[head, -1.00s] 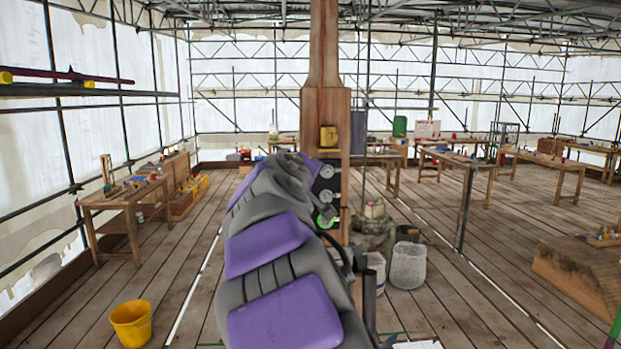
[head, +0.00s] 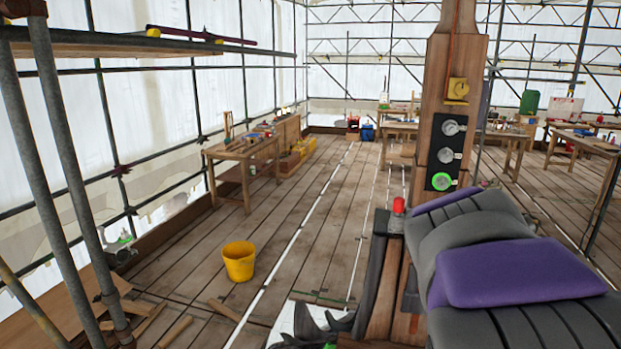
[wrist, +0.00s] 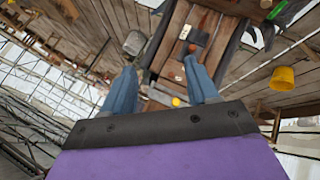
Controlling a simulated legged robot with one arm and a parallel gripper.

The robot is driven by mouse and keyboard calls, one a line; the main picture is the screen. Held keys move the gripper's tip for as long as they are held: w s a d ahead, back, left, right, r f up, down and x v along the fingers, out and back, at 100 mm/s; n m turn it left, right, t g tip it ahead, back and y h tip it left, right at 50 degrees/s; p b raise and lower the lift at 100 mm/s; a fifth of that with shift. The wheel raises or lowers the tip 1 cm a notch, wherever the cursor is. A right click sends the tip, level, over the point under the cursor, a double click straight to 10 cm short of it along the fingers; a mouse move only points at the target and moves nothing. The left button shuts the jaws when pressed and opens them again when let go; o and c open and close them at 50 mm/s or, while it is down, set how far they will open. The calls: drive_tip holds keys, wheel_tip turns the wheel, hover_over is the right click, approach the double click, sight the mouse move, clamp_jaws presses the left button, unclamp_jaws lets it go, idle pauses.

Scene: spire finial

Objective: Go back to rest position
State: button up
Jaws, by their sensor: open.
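My gripper (wrist: 160,67) shows in the wrist view as two blue fingers spread apart, with nothing held between them. In the head view my purple and grey arm fills the lower right, and my gripper cannot be made out there. The wooden post (head: 462,60) stands right of centre in the head view, with a column of round gauges (head: 445,152) on it, the lowest one green. A small yellow box (head: 457,88) is fixed above the gauges. A red knob (head: 398,206) sits low beside the post.
A yellow bucket (head: 239,261) stands on the plank floor at left. A workbench (head: 241,155) with tools is behind it. Scaffold poles (head: 60,150) rise at the near left, with loose wood pieces (head: 224,309) by them. The floor between bucket and post is largely clear.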

drive_tip(key=s+a+f+g+y+b, duration=0.1)
drive_tip(key=s+a+f+g+y, duration=0.1)
drive_tip(key=s+a+f, duration=0.2)
drive_tip(key=s+a+f+g+y+b, duration=0.2)
drive_tip(key=s+a+f, duration=0.3)
drive_tip(key=s+f, duration=0.6)
drive_tip(key=s+a+f+g+y+b, duration=0.2)
drive_tip(key=s+a+f, duration=0.3)
drive_tip(key=s, duration=0.9)
wheel_tip(320, 180, down, 3)
drive_tip(key=shift+f+m+g, duration=0.15)
drive_tip(key=shift+m+g, duration=0.15)
drive_tip(key=shift+g, duration=0.4)
